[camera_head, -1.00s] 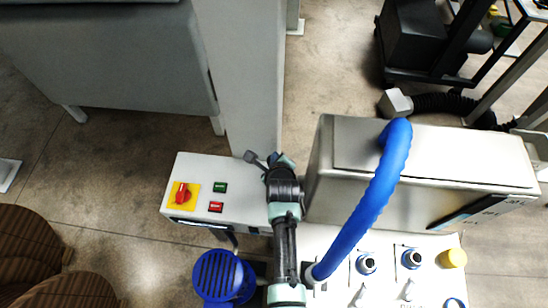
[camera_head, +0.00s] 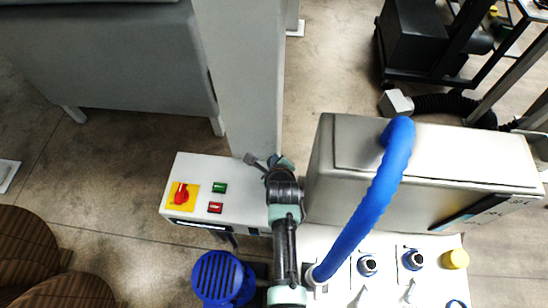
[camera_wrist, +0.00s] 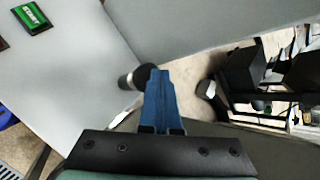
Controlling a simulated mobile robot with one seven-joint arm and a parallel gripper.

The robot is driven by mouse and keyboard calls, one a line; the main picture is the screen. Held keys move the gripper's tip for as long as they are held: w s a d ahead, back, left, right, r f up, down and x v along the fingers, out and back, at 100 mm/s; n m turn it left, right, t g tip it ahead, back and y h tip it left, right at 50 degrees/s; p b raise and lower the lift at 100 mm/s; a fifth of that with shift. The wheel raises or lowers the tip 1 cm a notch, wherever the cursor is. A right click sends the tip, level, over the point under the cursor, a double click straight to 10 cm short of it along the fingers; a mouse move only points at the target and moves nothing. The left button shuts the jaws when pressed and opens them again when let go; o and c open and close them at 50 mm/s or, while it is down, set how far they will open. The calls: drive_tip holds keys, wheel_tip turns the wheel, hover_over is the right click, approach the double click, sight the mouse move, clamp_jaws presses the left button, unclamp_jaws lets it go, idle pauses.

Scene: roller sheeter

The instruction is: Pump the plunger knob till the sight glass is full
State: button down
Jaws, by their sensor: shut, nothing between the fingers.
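My gripper (camera_wrist: 160,76) shows in the wrist view as blue fingers closed together, with nothing between them. A dark rounded knob with a short grey cylindrical part (camera_wrist: 129,79) appears just left of the fingertips. It looks like the plunger knob, and I cannot tell whether the fingers touch it. In the head view my arm reaches up beside the white panel, and the fingers are hard to make out there. A dark strip with printed marks (camera_head: 468,213) on the front of the steel box may be the sight glass; its level is unreadable.
The white panel (camera_head: 240,204) carries a red rotary switch (camera_head: 181,194), a green button (camera_head: 219,187) and a red button (camera_head: 215,208). A grey column (camera_head: 238,80) rises behind it. The steel box (camera_head: 430,165) with a blue hose (camera_head: 365,210) stands right of my arm.

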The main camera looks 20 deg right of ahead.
drive_tip(key=shift+s+f+b, duration=0.15)
drive_tip(key=shift+f+b, duration=0.6)
drive_tip(key=shift+f, duration=0.25)
idle(0.4)
drive_tip(key=shift+r, duration=0.1)
drive_tip(key=shift+r+p, duration=2.3)
drive_tip(key=shift+r, duration=0.1)
wheel_tip(320, 180, up, 5)
drive_tip(key=p, duration=0.4)
drive_tip(key=shift+p, duration=0.3)
